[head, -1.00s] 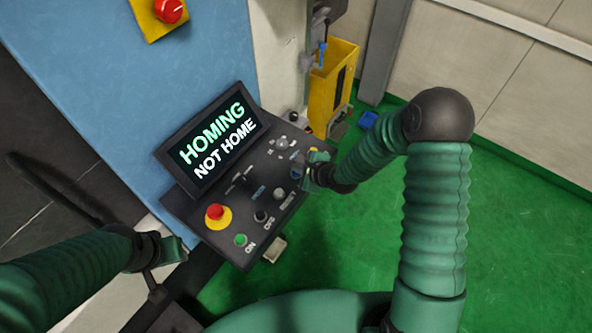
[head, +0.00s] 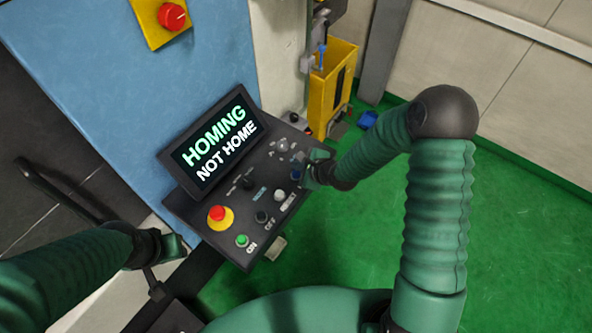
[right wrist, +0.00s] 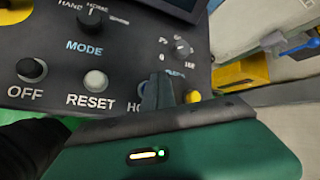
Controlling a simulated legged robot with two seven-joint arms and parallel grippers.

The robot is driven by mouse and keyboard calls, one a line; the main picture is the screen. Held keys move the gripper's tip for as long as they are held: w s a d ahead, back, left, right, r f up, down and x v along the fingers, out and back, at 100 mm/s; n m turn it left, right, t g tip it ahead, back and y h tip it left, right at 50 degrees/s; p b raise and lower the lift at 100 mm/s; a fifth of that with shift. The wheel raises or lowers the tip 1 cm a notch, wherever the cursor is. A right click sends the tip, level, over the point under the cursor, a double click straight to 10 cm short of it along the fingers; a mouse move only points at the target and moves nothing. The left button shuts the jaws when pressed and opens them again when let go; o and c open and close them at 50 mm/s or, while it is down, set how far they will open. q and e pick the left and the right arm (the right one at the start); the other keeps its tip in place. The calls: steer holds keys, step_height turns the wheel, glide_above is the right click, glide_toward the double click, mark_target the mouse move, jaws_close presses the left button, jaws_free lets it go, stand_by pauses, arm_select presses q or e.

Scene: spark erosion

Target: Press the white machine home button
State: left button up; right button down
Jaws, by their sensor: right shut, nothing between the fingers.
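The tilted black control panel (head: 222,222) carries a row of buttons along its front edge. A blue button (head: 295,175) sits near its right end. In the right wrist view a label starting "HO" (right wrist: 135,106) is partly covered by my right gripper (right wrist: 158,90), which hides most of the button there. The white button (head: 279,196) is labelled RESET; it also shows in the right wrist view (right wrist: 95,80). My right gripper (head: 305,173) is shut and empty at the blue button; I cannot tell whether it touches. My left gripper (head: 178,246) hangs left of the panel, its jaws unclear.
The screen (head: 213,142) reads "HOMING NOT HOME". A red emergency button (head: 217,213), a green ON button (head: 242,241) and a black OFF button (head: 262,217) share the panel. A yellow bin (head: 335,75) stands behind. The green floor at right is open.

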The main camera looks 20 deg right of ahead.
mark_target(298, 175)
step_height(298, 175, up, 4)
steer(key=p, duration=0.3)
steer(key=shift+s+r, duration=0.1)
steer(key=shift+r, duration=0.1)
steer(key=shift+f, duration=0.15)
steer(key=shift+f, duration=0.1)
steer(key=s+f+n+b, duration=0.1)
steer(key=b, duration=0.1)
steer(key=f+n+b, duration=0.1)
steer(key=s+f+n+g+h+b, duration=0.1)
steer(key=f+n+b, duration=0.1)
steer(key=shift+s+d+f+b, duration=0.1)
steer(key=shift+s+d+b, duration=0.2)
steer(key=shift+s+d, duration=0.1)
steer(key=s+d+f+n+g+h+b, duration=0.1)
steer(key=s+f+n+b, duration=0.3)
steer(key=s+n+b, duration=0.4)
steer(key=s+d+f+n+g+h+b, duration=0.1)
steer(key=s+f+n+g+b, duration=0.3)
steer(key=s+n+b, duration=0.4)
steer(key=s+n, duration=0.2)
steer(key=n, duration=0.1)
steer(key=shift+s+d+b, duration=0.15)
steer(key=shift+s+b, duration=0.05)
steer(key=shift+b, duration=0.2)
